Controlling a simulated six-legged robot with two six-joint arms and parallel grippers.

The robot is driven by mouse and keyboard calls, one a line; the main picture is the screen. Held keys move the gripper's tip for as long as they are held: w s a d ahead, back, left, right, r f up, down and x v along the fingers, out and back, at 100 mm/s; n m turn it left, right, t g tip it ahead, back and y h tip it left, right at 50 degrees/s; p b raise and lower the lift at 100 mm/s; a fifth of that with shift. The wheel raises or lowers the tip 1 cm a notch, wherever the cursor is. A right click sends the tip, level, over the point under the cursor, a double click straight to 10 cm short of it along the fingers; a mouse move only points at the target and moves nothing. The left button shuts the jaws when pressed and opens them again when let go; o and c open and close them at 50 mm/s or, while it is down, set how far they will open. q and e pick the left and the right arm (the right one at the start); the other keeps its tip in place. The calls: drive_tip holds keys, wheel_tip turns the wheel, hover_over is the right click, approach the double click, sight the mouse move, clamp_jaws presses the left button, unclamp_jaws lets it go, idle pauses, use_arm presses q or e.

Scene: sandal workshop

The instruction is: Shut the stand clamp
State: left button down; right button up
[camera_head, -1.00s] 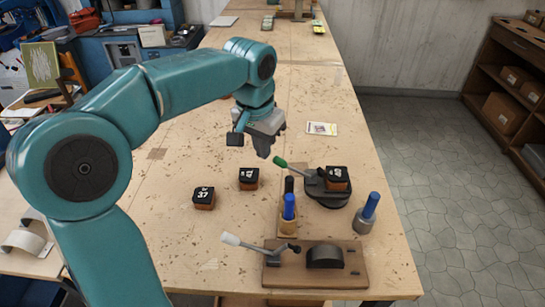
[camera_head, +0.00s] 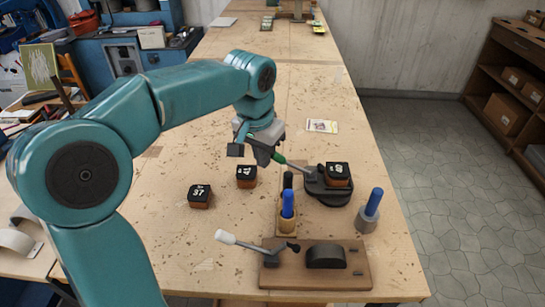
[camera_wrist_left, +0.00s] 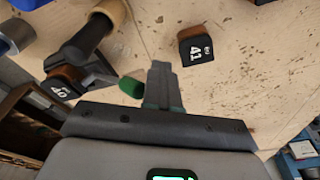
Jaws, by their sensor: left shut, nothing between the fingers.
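The stand clamp has a round black base (camera_head: 326,195) with a lever ending in a green handle (camera_head: 280,159). A brown block with a black top marked 40 (camera_head: 338,174) sits on the stand. The lever slants up to the left, away from the block. My left gripper (camera_head: 262,157) is shut and empty, just left of the green handle. In the left wrist view the shut fingers (camera_wrist_left: 161,85) are right beside the green handle tip (camera_wrist_left: 131,87); I cannot tell whether they touch. The block marked 40 (camera_wrist_left: 64,84) also shows there. My right gripper is not in view.
Blocks marked 41 (camera_head: 246,176) and 37 (camera_head: 200,196) stand left of the stand. Blue-handled tools (camera_head: 288,205) (camera_head: 373,203) stand in front of it. A wooden board (camera_head: 355,278) with a white-handled lever (camera_head: 226,237) lies nearest. A card (camera_head: 321,126) lies behind.

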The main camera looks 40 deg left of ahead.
use_arm(q)
drive_tip(key=shift+d+f, duration=0.2)
idle(0.3)
